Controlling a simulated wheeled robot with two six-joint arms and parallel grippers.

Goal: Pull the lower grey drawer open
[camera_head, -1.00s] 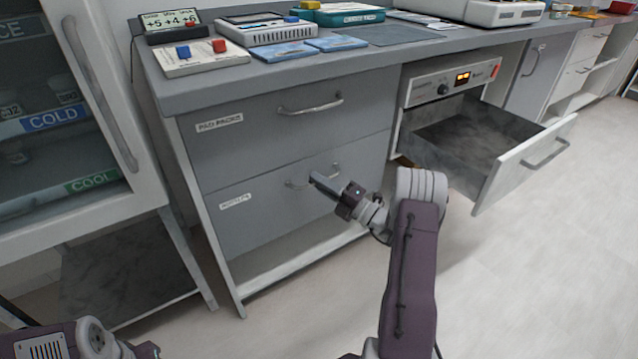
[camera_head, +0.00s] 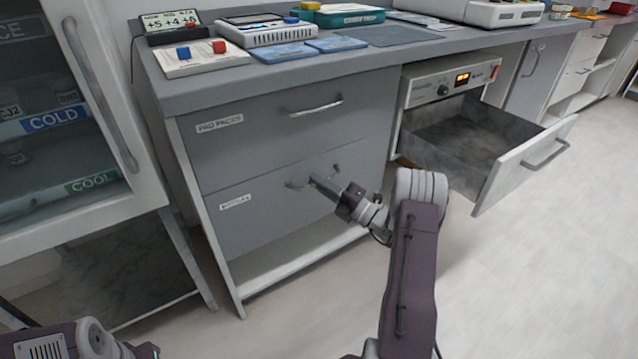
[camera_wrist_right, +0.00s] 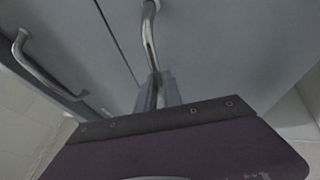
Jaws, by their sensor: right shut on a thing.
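The lower grey drawer (camera_head: 270,212) has a small white label and a metal bar handle (camera_head: 298,184). Its front looks flush or nearly flush with the cabinet. My right gripper (camera_head: 317,181) is at this handle, shut on it, with the fingers hiding its middle. In the right wrist view the fingers (camera_wrist_right: 158,92) close around one part of the handle (camera_wrist_right: 149,38), which runs up from between them. My left arm shows only at the bottom left, and its gripper is not in view.
The upper grey drawer (camera_head: 285,122), labelled pad packs, is shut. At right a white drawer (camera_head: 525,165) stands open beside my right arm. A glass-fronted cabinet (camera_head: 70,120) stands at left. Clear floor (camera_head: 540,270) lies at right. Devices and cards lie on the counter (camera_head: 185,97).

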